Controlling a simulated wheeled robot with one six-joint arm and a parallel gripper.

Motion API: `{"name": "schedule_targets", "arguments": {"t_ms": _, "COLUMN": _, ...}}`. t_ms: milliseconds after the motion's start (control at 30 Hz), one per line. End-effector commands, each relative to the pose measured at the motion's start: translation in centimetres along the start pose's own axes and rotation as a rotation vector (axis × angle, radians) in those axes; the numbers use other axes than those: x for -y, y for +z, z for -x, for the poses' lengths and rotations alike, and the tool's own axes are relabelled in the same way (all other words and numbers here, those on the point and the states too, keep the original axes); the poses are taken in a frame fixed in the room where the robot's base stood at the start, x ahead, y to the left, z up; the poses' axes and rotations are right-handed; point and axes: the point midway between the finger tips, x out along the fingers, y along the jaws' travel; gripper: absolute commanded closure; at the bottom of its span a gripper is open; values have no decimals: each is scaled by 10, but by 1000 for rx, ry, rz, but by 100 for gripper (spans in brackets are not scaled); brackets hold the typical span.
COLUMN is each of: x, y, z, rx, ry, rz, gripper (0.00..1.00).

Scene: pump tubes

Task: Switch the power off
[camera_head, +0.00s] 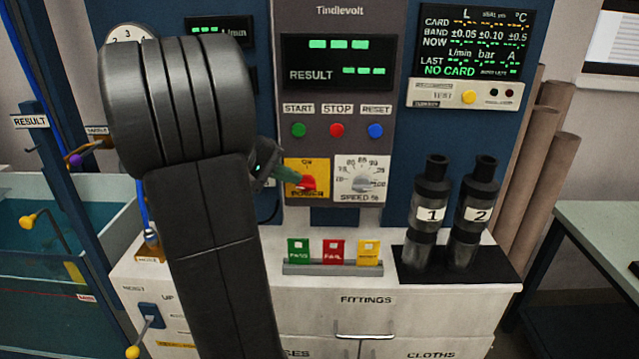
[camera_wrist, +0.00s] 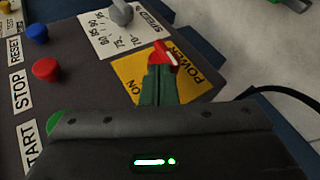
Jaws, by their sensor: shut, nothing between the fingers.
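The red power knob (camera_head: 309,183) sits on a yellow plate (camera_head: 320,165) marked ON and POWER, low on the grey panel. In the wrist view the knob (camera_wrist: 165,54) shows a white mark on its side, and the yellow plate (camera_wrist: 190,78) lies around it. My gripper (camera_head: 298,178) comes in from the left with its green fingers shut and empty. In the wrist view the fingertips (camera_wrist: 160,68) are right at the knob and hide part of it. I cannot tell whether they touch it.
The speed dial (camera_head: 365,181) is close to the right of the power plate. Green START (camera_head: 298,130), red STOP (camera_head: 336,130) and blue RESET (camera_head: 375,130) buttons sit above. Coloured cards (camera_head: 333,252) and two black-topped cylinders (camera_head: 427,205) stand on the counter below.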

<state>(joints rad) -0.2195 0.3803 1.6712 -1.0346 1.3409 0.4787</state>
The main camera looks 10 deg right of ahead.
Motion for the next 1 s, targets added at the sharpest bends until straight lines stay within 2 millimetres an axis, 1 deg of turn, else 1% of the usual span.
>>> {"name": "schedule_targets", "arguments": {"t_ms": 200, "x": 4, "y": -1, "z": 0, "rx": 0, "ry": -3, "rz": 0, "gripper": 100}}
{"name": "schedule_targets", "arguments": {"t_ms": 800, "x": 4, "y": -1, "z": 1, "rx": 0, "ry": -5, "rz": 0, "gripper": 100}}
{"name": "schedule_targets", "arguments": {"t_ms": 900, "x": 0, "y": -1, "z": 2, "rx": -1, "ry": -5, "rz": -1, "gripper": 100}}
{"name": "schedule_targets", "arguments": {"t_ms": 1000, "x": -11, "y": -1, "z": 7, "rx": 0, "ry": -4, "rz": -2, "gripper": 100}}
